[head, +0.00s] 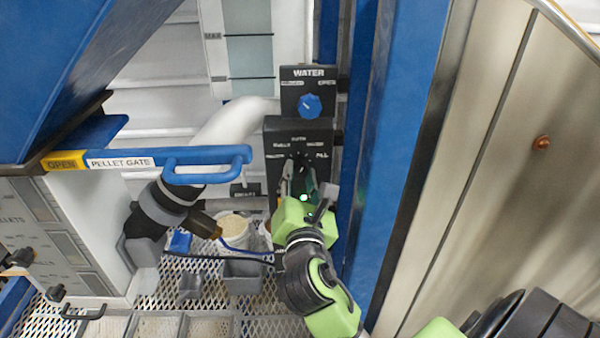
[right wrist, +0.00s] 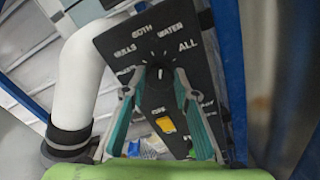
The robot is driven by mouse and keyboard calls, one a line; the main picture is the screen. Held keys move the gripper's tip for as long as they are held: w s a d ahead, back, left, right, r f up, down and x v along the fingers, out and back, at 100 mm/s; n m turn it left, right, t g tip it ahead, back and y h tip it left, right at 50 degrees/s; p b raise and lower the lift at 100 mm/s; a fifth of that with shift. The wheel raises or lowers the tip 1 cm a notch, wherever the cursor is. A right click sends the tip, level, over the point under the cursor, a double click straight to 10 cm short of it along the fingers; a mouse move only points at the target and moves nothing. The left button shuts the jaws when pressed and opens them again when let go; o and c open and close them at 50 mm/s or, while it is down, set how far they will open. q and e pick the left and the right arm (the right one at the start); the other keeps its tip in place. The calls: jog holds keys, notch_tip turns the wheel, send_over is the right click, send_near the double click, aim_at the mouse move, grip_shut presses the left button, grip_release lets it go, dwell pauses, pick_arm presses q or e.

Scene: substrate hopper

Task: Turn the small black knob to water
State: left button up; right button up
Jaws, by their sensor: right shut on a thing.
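The small black knob (right wrist: 159,77) sits on a black panel (head: 285,134) with labels around it; HULLS, BOTH, WATER and ALL read in the right wrist view. Its white mark points roughly up, around the BOTH and WATER side; the exact setting is unclear. My right gripper (right wrist: 160,70) has its two teal fingers closed on either side of the knob. In the head view my right gripper (head: 299,178) reaches the panel from below and partly covers the knob. My left gripper is not in view.
A blue knob (head: 310,105) under a WATER sign is just above the panel. A blue PELLET GATE handle (head: 205,155) juts out at left, near a white pipe (head: 235,122). A blue post (head: 385,130) stands close at right. Containers (head: 242,272) sit on the mesh below.

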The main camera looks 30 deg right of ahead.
jog(key=shift+m, duration=1.2)
jog(key=shift+r, duration=0.1)
jog(key=o, duration=0.9)
jog(key=shift+o, duration=0.9)
jog(key=shift+w, duration=0.15)
jog(key=v, duration=0.7)
